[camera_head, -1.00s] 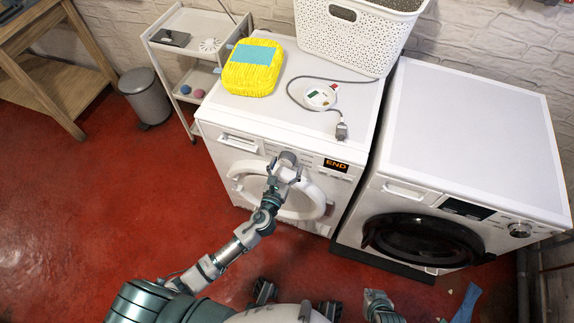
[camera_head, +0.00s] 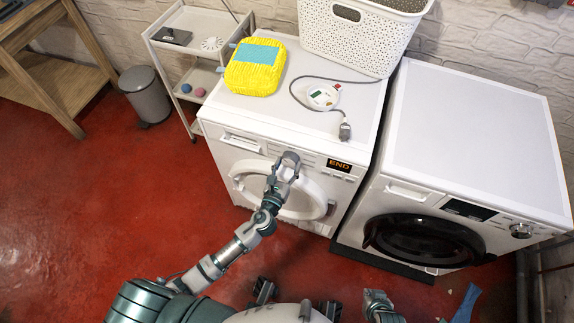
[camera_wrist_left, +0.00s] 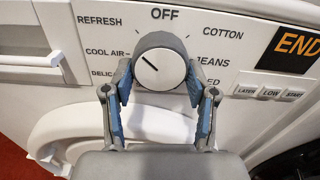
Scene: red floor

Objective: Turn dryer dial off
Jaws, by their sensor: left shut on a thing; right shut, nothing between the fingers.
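The dryer dial (camera_wrist_left: 160,66) is a grey knob with a white face on the front panel of the left white machine, the dryer (camera_head: 262,132). Its dark pointer line aims up-left, towards the REFRESH and COOL AIR labels. The OFF label (camera_wrist_left: 165,14) is straight above the dial. My left gripper (camera_head: 288,160) is at the panel. In the left wrist view its two blue-padded fingers press the dial from both sides. In the head view the gripper hides most of the dial. My right gripper (camera_head: 378,301) is low at the bottom edge, shut and empty, away from the machines.
The dryer display (camera_head: 339,164) reads END. A yellow package (camera_head: 254,78), a white round device with a cable (camera_head: 322,97) and a white basket (camera_head: 350,40) stand on the dryer. A second machine (camera_head: 470,130) stands right. Red floor lies open left.

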